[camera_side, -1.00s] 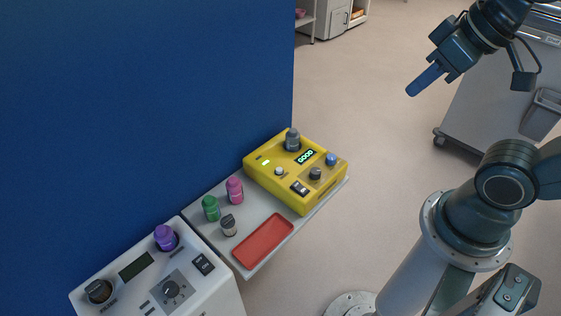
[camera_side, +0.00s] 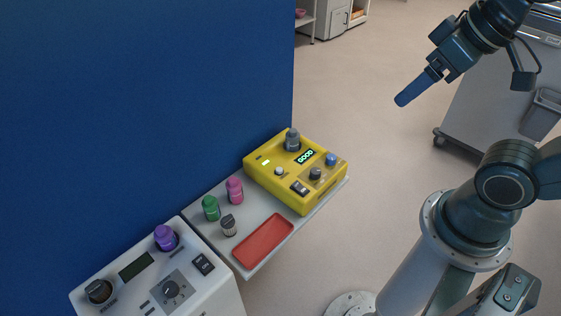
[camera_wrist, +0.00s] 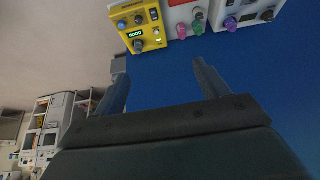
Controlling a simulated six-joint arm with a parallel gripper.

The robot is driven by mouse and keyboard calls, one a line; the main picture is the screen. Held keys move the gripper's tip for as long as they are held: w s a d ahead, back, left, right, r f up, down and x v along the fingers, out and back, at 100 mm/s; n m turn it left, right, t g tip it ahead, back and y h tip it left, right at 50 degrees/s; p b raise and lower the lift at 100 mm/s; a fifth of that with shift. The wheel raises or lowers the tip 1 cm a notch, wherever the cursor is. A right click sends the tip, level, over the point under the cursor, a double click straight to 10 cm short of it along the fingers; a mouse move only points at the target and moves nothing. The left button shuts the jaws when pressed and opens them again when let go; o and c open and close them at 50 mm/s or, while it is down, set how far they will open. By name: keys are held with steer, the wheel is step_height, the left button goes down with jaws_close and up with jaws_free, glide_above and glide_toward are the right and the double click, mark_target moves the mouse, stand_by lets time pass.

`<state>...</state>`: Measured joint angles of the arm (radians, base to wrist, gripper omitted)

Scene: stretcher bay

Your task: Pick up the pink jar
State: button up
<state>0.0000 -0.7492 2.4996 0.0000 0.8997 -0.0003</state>
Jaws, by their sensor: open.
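The pink jar (camera_side: 235,190) stands upright on a grey shelf (camera_side: 202,208), between a green jar (camera_side: 211,207) and a yellow device (camera_side: 262,182). In the wrist view the pink jar (camera_wrist: 181,31) shows small near the top edge. My gripper (camera_side: 402,100) is in the air at the upper right of the side view, well apart from the jar. In the wrist view its two fingers (camera_wrist: 160,82) are spread with nothing between them.
A grey-capped jar (camera_side: 228,225) and a red tray (camera_side: 264,241) share the shelf. A white device (camera_side: 140,285) with a purple jar (camera_side: 165,237) stands at lower left. A blue wall (camera_side: 140,100) rises behind the shelf. The floor between my gripper and the shelf is clear.

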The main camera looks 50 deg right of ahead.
steer(key=shift+w, duration=0.15)
steer(key=n+g+y, duration=0.2)
steer(key=n+y, duration=0.1)
steer(key=n, duration=0.5)
glide_above(240, 183)
steer(key=s+d, duration=0.2)
steer(key=s, duration=0.1)
step_height(240, 183, down, 39)
steer(key=shift+w, duration=0.2)
steer(key=shift+x, duration=4.3)
steer(key=shift+f, duration=0.1)
